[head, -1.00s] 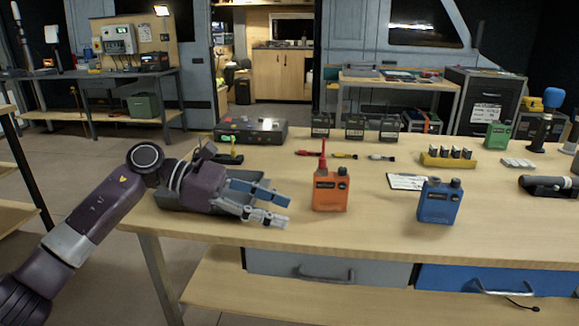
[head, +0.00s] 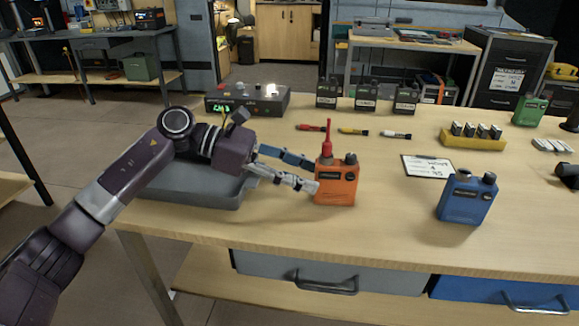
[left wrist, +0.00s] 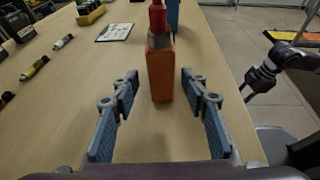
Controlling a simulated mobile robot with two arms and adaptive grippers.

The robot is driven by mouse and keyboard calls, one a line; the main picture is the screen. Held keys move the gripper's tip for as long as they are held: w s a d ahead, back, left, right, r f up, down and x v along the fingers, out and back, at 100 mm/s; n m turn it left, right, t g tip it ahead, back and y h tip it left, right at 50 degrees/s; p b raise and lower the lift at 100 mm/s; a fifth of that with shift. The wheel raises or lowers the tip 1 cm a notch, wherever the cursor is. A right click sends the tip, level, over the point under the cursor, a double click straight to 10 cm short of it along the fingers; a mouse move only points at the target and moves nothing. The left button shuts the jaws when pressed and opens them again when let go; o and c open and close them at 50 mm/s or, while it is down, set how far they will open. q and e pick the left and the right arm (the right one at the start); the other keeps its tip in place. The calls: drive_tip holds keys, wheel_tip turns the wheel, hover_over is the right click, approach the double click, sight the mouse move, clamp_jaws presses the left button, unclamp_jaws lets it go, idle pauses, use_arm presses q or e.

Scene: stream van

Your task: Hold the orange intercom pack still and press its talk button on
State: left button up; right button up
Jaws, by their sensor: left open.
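The orange intercom pack (head: 337,184) stands upright near the table's front, with a red antenna (head: 327,142) and a dark knob (head: 350,158) on top. My left gripper (head: 314,175) is open at its left side, fingers pointing at it. In the left wrist view the pack (left wrist: 160,72) stands ahead, centred between the spread fingers (left wrist: 160,82), with a gap on each side. I cannot make out the talk button. My right gripper (left wrist: 260,82) shows small and dark at the right of the left wrist view, away from the pack; its jaws are unclear.
A blue pack (head: 466,199) stands to the right, beside a written card (head: 428,167). A grey tray (head: 185,190) lies under my left arm. Several markers (head: 353,131), dark packs (head: 364,97) and a control box (head: 247,102) are behind. The table between the packs is clear.

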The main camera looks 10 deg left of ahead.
sight(328, 181)
use_arm(q)
drive_tip(key=x, duration=0.3)
drive_tip(key=shift+d, duration=0.1)
drive_tip(key=shift+b+x, duration=0.4)
drive_tip(key=shift+x, duration=0.55)
use_arm(e)
drive_tip(key=shift+v, duration=0.8)
use_arm(q)
drive_tip(key=shift+c, duration=0.3)
drive_tip(key=c, duration=1)
drive_tip(key=shift+c, duration=0.3)
use_arm(e)
clamp_jaws()
